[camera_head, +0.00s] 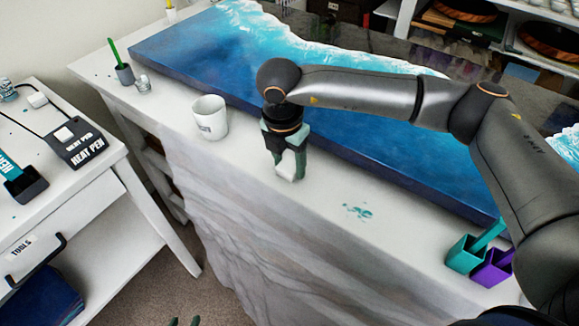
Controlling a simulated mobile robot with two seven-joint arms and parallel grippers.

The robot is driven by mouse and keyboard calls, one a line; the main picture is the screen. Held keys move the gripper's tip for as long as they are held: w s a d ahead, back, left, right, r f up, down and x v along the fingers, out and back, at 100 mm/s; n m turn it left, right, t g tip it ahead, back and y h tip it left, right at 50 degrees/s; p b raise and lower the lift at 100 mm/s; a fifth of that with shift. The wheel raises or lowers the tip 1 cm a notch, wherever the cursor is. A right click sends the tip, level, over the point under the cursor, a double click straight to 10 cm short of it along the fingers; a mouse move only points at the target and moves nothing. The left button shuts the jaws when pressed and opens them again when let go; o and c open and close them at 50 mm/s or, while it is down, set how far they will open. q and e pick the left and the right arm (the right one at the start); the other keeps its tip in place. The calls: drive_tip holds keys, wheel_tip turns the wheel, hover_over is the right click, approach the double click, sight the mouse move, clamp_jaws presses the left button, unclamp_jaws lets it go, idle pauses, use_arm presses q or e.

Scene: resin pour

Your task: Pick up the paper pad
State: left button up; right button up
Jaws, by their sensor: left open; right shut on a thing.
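My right gripper (287,172) points down at the near edge of the white workbench, left of the middle of the view. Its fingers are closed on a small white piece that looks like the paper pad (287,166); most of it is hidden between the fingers. I cannot tell whether the pad touches the bench top. My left gripper (184,322) shows only as two greenish fingertips, apart and empty, at the bottom edge over the floor.
A white mug (210,118) stands left of my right gripper. A blue resin slab (225,70) fills the bench behind it. Teal resin spots (357,211) lie to the right. Teal (464,254) and purple (493,268) cups stand further right. A side table with a heat pen station (74,142) is left.

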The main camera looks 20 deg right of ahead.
sight(290, 163)
drive_tip(key=c, duration=0.6)
drive_tip(key=shift+r, duration=0.15)
drive_tip(key=shift+r, duration=0.25)
wheel_tip(290, 163, up, 2)
drive_tip(key=shift+r+b, duration=0.1)
drive_tip(key=shift+b, duration=0.35)
drive_tip(key=s+d+r+b, duration=0.1)
drive_tip(key=s+r, duration=0.9)
drive_tip(key=s, duration=0.4)
drive_tip(key=shift+b, duration=0.35)
